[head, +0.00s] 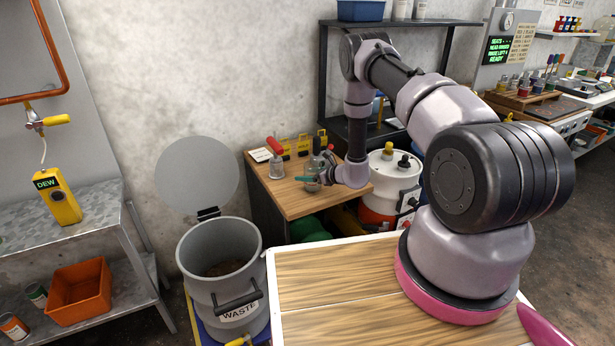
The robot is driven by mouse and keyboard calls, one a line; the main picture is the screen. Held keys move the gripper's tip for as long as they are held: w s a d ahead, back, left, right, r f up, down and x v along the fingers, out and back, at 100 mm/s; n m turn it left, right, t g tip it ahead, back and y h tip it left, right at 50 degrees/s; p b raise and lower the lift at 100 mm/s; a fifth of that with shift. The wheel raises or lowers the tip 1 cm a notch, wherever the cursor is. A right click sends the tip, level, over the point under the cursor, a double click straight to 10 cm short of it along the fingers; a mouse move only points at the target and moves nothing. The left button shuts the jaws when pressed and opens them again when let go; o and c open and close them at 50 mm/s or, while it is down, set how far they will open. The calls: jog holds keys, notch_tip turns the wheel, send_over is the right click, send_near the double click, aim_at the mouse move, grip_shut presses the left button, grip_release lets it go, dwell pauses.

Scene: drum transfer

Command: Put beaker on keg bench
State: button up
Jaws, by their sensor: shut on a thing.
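My gripper (318,176) is at the end of my arm, over the front right part of a small wood-topped bench (290,205). It is shut on what looks like a small clear glass beaker (312,187), which is partly hidden by the fingers. A teal fingertip shows at its left. I cannot tell whether the beaker touches the bench top or hangs just above it. A white and orange keg (378,205) stands right of this bench, partly behind my arm.
A red-handled metal tool (276,160) and yellow cases (300,146) stand on the bench, with bare wood at the front left. An open grey waste drum (222,275) is in front at left. A dark shelf rack (324,75) rises behind.

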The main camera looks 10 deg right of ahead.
jog(key=shift+f, duration=0.25)
